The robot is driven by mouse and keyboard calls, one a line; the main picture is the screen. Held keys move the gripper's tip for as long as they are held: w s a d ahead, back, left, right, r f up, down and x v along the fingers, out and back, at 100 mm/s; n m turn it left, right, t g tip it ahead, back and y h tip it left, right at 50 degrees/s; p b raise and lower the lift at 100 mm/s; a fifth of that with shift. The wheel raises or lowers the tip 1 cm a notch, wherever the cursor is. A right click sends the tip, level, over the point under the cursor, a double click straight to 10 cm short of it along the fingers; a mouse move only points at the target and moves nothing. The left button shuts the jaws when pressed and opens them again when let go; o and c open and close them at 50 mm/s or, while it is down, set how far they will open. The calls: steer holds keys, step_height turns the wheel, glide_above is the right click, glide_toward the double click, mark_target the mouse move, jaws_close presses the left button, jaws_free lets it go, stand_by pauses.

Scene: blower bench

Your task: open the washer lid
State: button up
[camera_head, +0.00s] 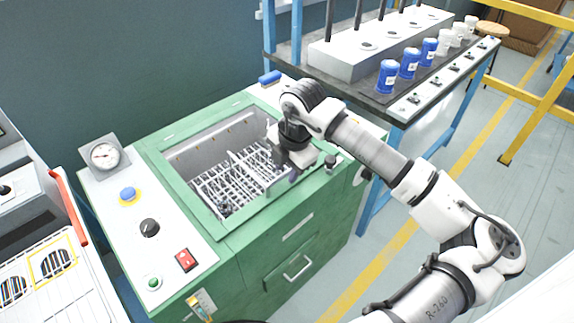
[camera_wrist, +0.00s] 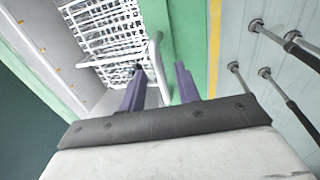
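The green washer (camera_head: 225,232) stands at the centre of the head view. Through its top, a white wire rack (camera_head: 232,180) shows inside a grey basin; the rack also shows in the wrist view (camera_wrist: 105,25). I cannot tell whether a clear lid covers the basin. My gripper (camera_head: 290,172) is low over the washer's right edge. In the wrist view my gripper (camera_wrist: 159,66) has its two purple fingers apart, with a pale bar (camera_wrist: 156,50), apparently a handle, between them. Contact with the bar cannot be made out.
A control panel (camera_head: 170,262) with a gauge, knob and buttons lies left of the basin. A bench (camera_head: 455,75) with blue and white canisters stands behind on the right. A white machine (camera_head: 70,290) with a red bar is at lower left.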

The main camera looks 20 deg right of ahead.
steer(key=shift+c, duration=0.2)
jaws_close()
